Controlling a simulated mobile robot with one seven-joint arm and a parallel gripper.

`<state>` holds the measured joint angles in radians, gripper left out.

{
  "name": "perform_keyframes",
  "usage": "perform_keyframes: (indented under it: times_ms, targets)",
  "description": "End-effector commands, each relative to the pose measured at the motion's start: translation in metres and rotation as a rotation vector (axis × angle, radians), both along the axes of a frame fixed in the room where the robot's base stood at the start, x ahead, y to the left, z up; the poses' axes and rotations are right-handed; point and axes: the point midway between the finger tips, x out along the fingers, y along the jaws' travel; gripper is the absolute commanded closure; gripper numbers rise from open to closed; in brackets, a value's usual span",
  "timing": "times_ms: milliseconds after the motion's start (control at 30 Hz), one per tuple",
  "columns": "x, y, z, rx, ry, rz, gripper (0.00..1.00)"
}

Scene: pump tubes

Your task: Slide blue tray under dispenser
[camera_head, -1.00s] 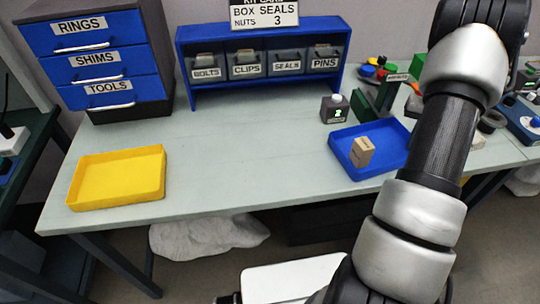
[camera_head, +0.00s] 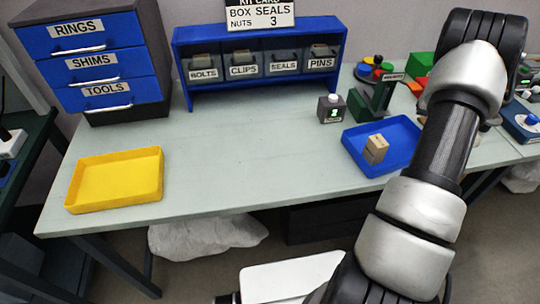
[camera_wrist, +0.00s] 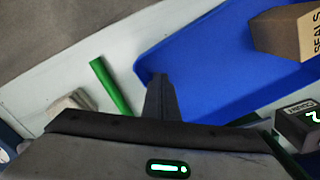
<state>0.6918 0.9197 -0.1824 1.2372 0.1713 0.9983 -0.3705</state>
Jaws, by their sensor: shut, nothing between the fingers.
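The blue tray (camera_head: 407,132) lies on the table at the right, with a cardboard box (camera_head: 376,149) in it. In the wrist view the tray (camera_wrist: 215,65) fills the upper right, and the box (camera_wrist: 280,32) reads SEALS. My gripper (camera_wrist: 160,92) is shut and empty, its fingers at the tray's edge; I cannot tell whether they touch it. In the head view my arm hides the gripper. A green upright stand (camera_head: 380,98) with a small dark label, possibly the dispenser, stands just behind the tray.
A small dark device with a green digit (camera_head: 331,108) stands left of the stand. A yellow tray (camera_head: 115,180) lies at the left front. A blue rack (camera_head: 258,90) of labelled bins and a drawer cabinet (camera_head: 95,60) are at the back. The table's middle is clear.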

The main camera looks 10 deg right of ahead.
Motion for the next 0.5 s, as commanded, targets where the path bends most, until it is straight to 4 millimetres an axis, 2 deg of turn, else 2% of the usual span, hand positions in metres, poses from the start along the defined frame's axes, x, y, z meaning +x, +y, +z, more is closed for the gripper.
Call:
perform_keyframes:
  times_ms: [333, 500]
  targets:
    - [0.001, 0.021, 0.000, 0.001, 0.000, 0.003, 1.00]
    - [0.001, 0.022, 0.007, 0.001, -0.001, 0.002, 1.00]
